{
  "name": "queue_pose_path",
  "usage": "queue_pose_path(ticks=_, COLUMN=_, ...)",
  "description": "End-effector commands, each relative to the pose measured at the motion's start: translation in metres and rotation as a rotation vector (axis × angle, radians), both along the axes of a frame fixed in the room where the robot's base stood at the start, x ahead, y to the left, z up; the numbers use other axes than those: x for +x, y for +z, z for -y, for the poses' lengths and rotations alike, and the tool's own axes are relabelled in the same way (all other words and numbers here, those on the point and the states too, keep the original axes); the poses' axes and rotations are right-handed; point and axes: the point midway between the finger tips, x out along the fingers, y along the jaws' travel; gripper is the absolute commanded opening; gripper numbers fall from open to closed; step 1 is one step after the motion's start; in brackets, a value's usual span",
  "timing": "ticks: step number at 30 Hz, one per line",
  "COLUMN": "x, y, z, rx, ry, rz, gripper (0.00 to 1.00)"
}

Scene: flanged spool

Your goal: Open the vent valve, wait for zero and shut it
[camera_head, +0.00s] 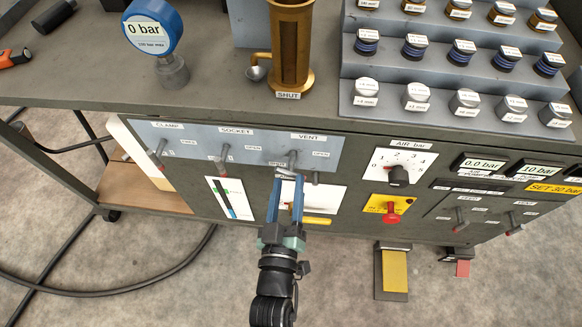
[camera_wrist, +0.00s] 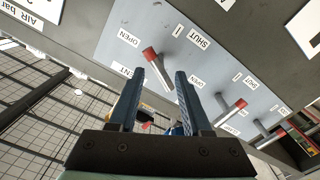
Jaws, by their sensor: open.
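The vent valve lever (camera_head: 292,158) sits on the blue-grey panel under the VENT label. The round blue gauge (camera_head: 150,28) reads 0 bar.
The socket lever (camera_head: 222,160) and clamp lever (camera_head: 158,153) are left of the vent lever on the same panel. A dial (camera_head: 398,176) and red knob (camera_head: 391,212) are to the right. A brass cylinder (camera_head: 291,45) marked SHUT stands on the bench above.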

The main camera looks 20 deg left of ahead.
Motion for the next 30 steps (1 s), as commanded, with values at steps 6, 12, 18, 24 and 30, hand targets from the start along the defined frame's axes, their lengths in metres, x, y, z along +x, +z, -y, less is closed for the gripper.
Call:
queue_pose_path(ticks=6, x=0.032, y=-0.001, z=-0.009, rx=0.000, ry=0.000, rz=0.001, gripper=0.49)
queue_pose_path(ticks=12, x=0.043, y=0.000, z=-0.012, rx=-0.001, ry=0.000, rz=0.001, gripper=0.49)
queue_pose_path(ticks=18, x=0.043, y=0.000, z=-0.013, rx=-0.001, ry=0.001, rz=0.000, gripper=0.49)
queue_pose_path(ticks=24, x=0.043, y=0.000, z=-0.013, rx=-0.001, ry=0.001, rz=0.000, gripper=0.25)
queue_pose_path(ticks=30, x=0.043, y=0.000, z=-0.013, rx=-0.001, ry=0.001, rz=0.000, gripper=0.00)
